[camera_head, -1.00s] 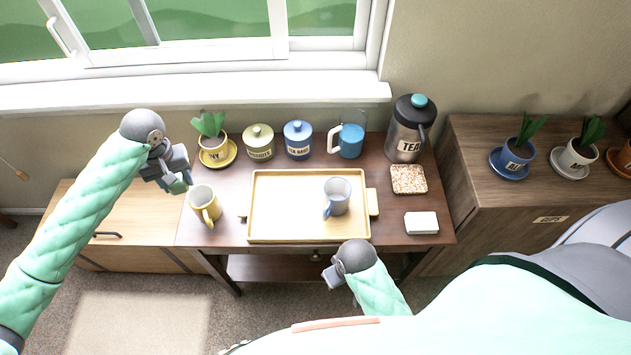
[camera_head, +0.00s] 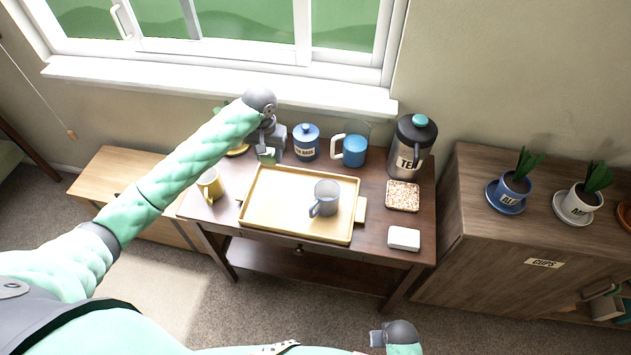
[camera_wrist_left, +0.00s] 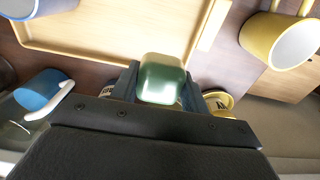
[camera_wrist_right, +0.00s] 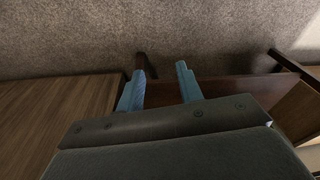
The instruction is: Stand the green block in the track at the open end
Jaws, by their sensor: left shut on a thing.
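My left gripper (camera_head: 268,156) is over the back of the table, in front of the plant and beside the blue canister. In the left wrist view it is shut on a shiny green block with rounded edges (camera_wrist_left: 161,80), above the table behind the tray. The block's underside is hidden. I see no track in these frames. My right gripper (camera_head: 378,338) is low in front of the table, away from the things on it. In the right wrist view its fingers (camera_wrist_right: 160,88) are apart and empty.
A tray (camera_head: 262,222) holds a grey mug (camera_head: 325,198). Around it stand a yellow mug (camera_head: 209,186), blue canister (camera_head: 306,143), blue mug (camera_head: 354,151), tea flask (camera_head: 411,146), speckled square (camera_head: 402,195) and white block (camera_head: 404,238). A cabinet (camera_head: 485,240) with potted plants is right.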

